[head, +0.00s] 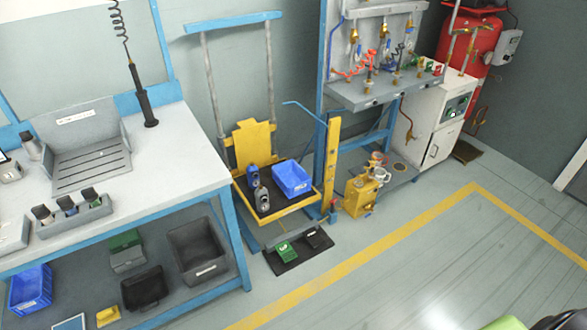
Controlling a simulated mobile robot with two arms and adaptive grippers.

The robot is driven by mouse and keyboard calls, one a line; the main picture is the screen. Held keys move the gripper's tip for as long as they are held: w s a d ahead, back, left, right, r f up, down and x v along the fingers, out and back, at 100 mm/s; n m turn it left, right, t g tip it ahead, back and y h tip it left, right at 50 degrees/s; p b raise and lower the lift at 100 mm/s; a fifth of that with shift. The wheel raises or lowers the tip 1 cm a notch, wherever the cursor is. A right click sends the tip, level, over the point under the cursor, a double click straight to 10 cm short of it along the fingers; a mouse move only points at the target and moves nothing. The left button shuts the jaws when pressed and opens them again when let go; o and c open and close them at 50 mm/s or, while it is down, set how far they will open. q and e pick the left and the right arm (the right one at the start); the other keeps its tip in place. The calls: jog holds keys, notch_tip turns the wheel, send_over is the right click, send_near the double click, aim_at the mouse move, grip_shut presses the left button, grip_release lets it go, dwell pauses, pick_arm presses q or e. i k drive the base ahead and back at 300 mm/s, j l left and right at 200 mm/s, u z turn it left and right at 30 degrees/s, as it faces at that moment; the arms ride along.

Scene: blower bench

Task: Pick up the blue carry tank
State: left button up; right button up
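I cannot make out a clear blue carry tank in the head view. A small blue and dark upright object (253,176) stands on the black deck of the yellow trolley, beside a similar grey one (262,198). Its details are too small to tell. A yellow tank-like unit (360,196) with brass fittings stands on the floor to the right of the trolley. Neither of my grippers is in view.
A blue open bin (292,180) sits on the trolley (276,212). Another blue bin (31,290) is under the workbench (178,150) at left. A red tank (470,46) stands at the back right. Floor (420,265) right of the yellow line is mostly clear.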

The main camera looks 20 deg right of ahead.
aim_at(251, 169)
jog(key=l, duration=0.35)
jog(key=i+l+z, duration=0.15)
jog(key=l, duration=0.15)
jog(key=i+l, duration=0.45)
jog(key=l, duration=0.15)
